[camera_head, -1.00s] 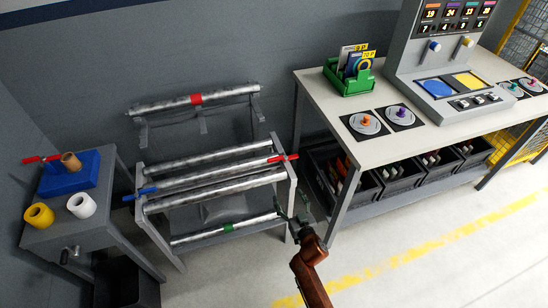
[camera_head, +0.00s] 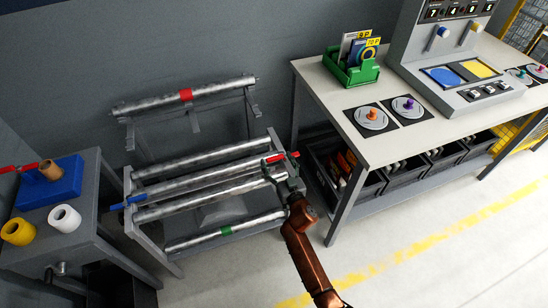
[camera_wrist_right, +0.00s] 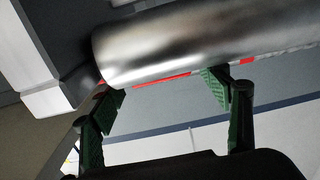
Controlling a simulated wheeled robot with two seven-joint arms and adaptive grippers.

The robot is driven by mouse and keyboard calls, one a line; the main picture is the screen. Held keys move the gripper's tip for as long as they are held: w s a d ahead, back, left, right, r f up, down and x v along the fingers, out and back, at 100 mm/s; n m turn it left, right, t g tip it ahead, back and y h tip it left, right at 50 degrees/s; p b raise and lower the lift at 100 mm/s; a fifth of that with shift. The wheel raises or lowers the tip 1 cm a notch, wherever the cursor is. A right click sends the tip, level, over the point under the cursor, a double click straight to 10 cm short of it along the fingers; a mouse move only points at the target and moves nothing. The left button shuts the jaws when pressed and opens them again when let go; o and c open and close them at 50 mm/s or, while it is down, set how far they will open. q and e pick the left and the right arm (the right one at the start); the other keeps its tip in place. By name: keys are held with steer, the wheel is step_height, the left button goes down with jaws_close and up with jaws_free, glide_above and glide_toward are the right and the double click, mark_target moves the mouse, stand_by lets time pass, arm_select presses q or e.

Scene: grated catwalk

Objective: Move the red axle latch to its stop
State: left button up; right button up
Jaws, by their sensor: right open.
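The red axle latch (camera_head: 276,158) is at the right end of the roller rack (camera_head: 152,243), with its handle lying along the upper roller's end. My right gripper (camera_head: 280,172) is just below the latch in the head view, its arm rising from the bottom. In the right wrist view the two green-padded fingers (camera_wrist_right: 163,92) are apart, and a thin red strip of the latch (camera_wrist_right: 165,79) shows between them at the lower edge of a metal roller (camera_wrist_right: 190,45). I cannot tell whether a finger touches it. My left gripper is out of view.
A blue latch (camera_head: 130,202) is on the rack's left side. A roller with a red band (camera_head: 186,95) sits behind, and one with a green band (camera_head: 226,230) is low in front. A white-topped bench (camera_head: 400,150) stands close on the right. A small grey table (camera_head: 85,245) stands left.

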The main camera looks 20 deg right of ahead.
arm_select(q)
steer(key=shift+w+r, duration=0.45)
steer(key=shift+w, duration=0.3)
arm_select(e)
steer(key=shift+w, duration=1)
steer(key=shift+a, duration=0.1)
steer(key=shift+c, duration=0.6)
steer(key=c, duration=0.9)
steer(key=shift+c, duration=0.7)
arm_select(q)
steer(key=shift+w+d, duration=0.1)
